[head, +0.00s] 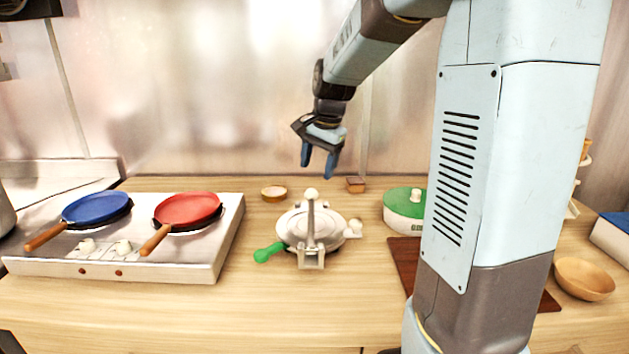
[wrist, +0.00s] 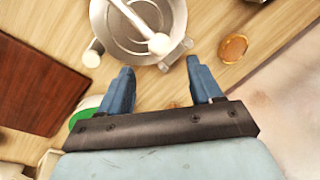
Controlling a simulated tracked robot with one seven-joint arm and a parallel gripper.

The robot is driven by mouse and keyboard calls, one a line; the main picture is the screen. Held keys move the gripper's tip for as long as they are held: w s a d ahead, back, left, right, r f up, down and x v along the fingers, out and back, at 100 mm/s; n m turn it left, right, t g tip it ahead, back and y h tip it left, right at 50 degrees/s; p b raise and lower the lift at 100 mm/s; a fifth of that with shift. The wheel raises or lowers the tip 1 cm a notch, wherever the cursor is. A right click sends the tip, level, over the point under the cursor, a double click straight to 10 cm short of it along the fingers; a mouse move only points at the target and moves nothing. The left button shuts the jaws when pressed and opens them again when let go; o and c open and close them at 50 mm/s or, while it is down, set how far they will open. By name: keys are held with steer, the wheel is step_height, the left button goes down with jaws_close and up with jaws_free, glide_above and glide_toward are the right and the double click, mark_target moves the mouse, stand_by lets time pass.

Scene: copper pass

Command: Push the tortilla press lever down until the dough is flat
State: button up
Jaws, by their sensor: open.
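The tortilla press (head: 291,231) is a pale metal device with a round plate, on the middle of the wooden counter. Its lever (head: 311,216) stands up in front of the plate, with a white knob at its top. A green handle sticks out at the press's lower left. In the wrist view the press (wrist: 106,22) is at the top, and the lever's white knob (wrist: 160,44) shows just beyond the fingertips. My gripper (head: 319,171) is open and empty, above the press and apart from the lever; it also shows in the wrist view (wrist: 160,66). No dough is visible.
Left of the press is a stove (head: 226,225) with a blue pan (head: 93,207) and a red pan (head: 188,209). A small round dish (head: 273,193) lies behind it. To the right are a green-lidded container (head: 404,203), a brown board (head: 404,258) and a wooden bowl (head: 584,278).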

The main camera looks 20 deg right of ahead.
steer(key=shift+v, duration=1.1)
